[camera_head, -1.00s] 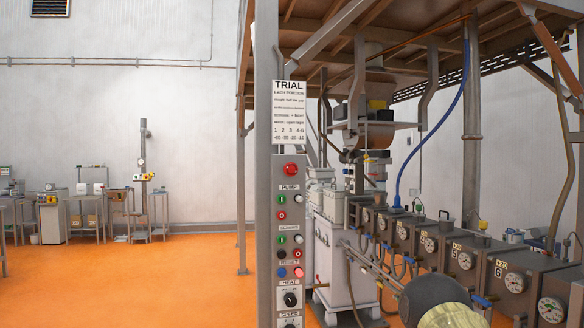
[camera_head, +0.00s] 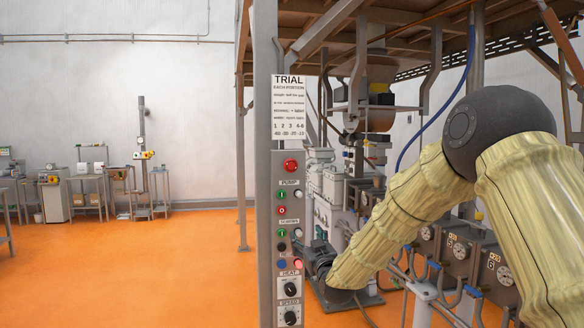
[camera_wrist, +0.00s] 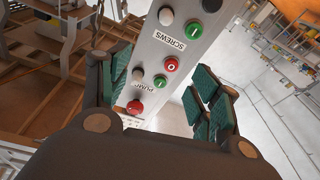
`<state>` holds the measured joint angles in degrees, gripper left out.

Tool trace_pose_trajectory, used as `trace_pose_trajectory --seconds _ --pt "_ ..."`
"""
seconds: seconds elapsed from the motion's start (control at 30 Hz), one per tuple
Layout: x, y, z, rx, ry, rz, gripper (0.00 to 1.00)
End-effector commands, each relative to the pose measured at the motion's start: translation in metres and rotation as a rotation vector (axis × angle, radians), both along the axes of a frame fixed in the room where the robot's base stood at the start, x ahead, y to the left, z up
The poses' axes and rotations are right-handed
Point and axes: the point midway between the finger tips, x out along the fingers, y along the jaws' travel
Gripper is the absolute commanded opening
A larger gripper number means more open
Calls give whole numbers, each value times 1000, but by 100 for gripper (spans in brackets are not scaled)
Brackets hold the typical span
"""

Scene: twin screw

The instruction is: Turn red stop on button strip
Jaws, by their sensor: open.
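The button strip (camera_head: 264,225) is a tall grey panel on a post. A large red mushroom button (camera_head: 290,166) sits at its top, above the pump label. A smaller red button marked O (camera_head: 282,210) is lower. My gripper (camera_head: 305,249) is at the strip's right edge, below these red buttons, and partly hidden by my arm. In the wrist view the strip appears upside down between the green-padded fingers of my open gripper (camera_wrist: 160,84). The mushroom button (camera_wrist: 134,107) is near the palm, and the red O button (camera_wrist: 171,65) lies beyond it. Contact cannot be told.
Green, white, black and blue buttons and two black knobs (camera_head: 290,288) share the strip. A trial sign (camera_head: 288,108) hangs above. Machinery with gauges (camera_head: 459,250) stands to the right. The orange floor (camera_head: 130,270) on the left is open.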

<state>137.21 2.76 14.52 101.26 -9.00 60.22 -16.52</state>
Motion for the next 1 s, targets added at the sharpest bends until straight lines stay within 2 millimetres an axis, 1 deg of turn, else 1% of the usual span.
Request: trace_pose_trajectory --seconds 0.03,0.1,0.2,0.3,0.43,0.57,1.0 --pt "5 4 43 1 -59 2 63" --pt "8 8 87 3 -125 4 63" --pt "10 13 131 3 -193 5 63" --pt "10 15 154 3 -229 6 63" --pt "13 17 165 3 -245 6 63" --pt "23 21 171 3 -245 6 63" --pt "84 39 196 3 -243 7 63"
